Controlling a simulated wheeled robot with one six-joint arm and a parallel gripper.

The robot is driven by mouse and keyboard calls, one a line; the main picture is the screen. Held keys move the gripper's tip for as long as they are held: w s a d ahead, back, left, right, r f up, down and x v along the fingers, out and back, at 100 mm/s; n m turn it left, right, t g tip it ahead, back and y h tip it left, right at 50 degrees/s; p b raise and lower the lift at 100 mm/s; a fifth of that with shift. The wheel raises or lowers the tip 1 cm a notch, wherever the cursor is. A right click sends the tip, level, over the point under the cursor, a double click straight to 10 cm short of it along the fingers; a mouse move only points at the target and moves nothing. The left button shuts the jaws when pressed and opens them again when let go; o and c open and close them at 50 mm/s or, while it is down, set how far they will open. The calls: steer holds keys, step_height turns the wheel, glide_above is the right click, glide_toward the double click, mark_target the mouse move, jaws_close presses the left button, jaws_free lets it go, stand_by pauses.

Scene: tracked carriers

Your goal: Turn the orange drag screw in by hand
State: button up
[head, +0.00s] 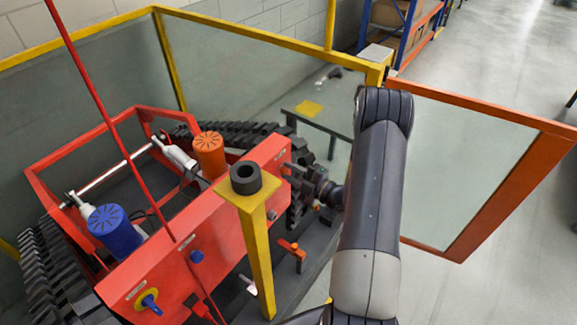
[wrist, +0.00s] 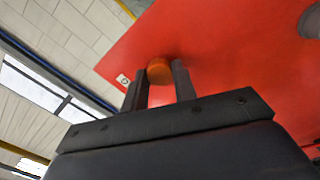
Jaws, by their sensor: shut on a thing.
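The orange drag screw (wrist: 159,70) shows in the wrist view as a round orange head against the red panel (wrist: 215,50). My gripper (wrist: 158,80) has one dark finger on each side of the screw head and is shut on it. In the head view my gripper (head: 296,172) reaches from the right to the right end of the red carrier body (head: 185,255). The screw head is hidden there behind the fingers. How far the screw is turned in cannot be told.
A yellow post (head: 260,265) with a black ring (head: 245,178) on top stands close left of my gripper. An orange cylinder (head: 209,152) and a blue cylinder (head: 115,228) stand on the carrier. An orange-framed gate (head: 500,205) stands open at right, with clear floor beyond.

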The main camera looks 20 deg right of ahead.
steer(key=m+p, duration=0.1)
steer(key=m, duration=0.2)
steer(key=shift+m+p, duration=0.3)
steer(key=shift+m, duration=0.1)
steer(key=shift+f+m, duration=0.1)
steer(key=shift+m, duration=1.2)
steer(key=o, duration=0.8)
